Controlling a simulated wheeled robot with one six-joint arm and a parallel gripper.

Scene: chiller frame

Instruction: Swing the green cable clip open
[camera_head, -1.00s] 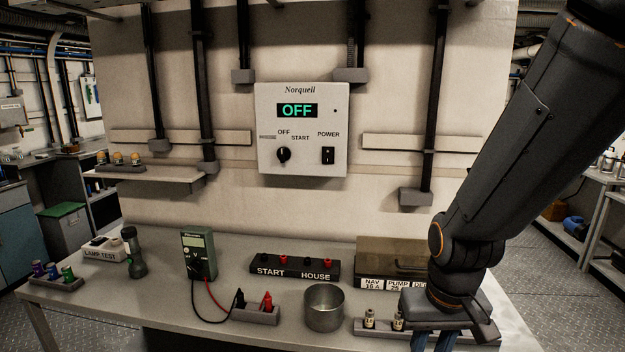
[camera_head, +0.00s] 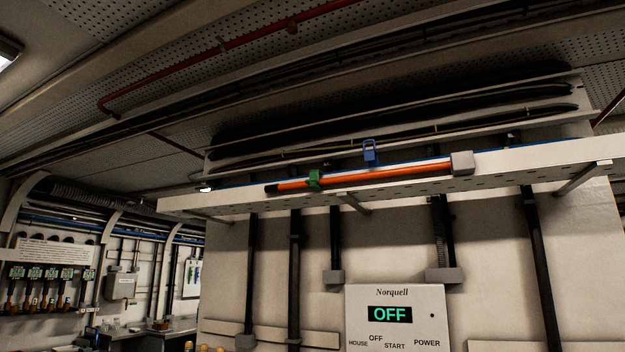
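The green cable clip (camera_head: 315,179) sits around the orange cable (camera_head: 380,175) near its black left end, on the overhead tray. It looks closed around the cable, though it is small in view. A blue clip (camera_head: 370,151) stands up above the same cable, to the right of the green one; whether it touches the cable is hard to tell. The orange cable ends in a grey block (camera_head: 462,162) at its right end. My gripper and arm are out of view.
The white perforated tray (camera_head: 540,163) runs across above the wall, held by brackets (camera_head: 583,178). A Norquell control box (camera_head: 395,335) reading OFF is mounted below it. Black vertical conduits (camera_head: 294,270) rise toward the tray. A red pipe (camera_head: 215,50) crosses the ceiling.

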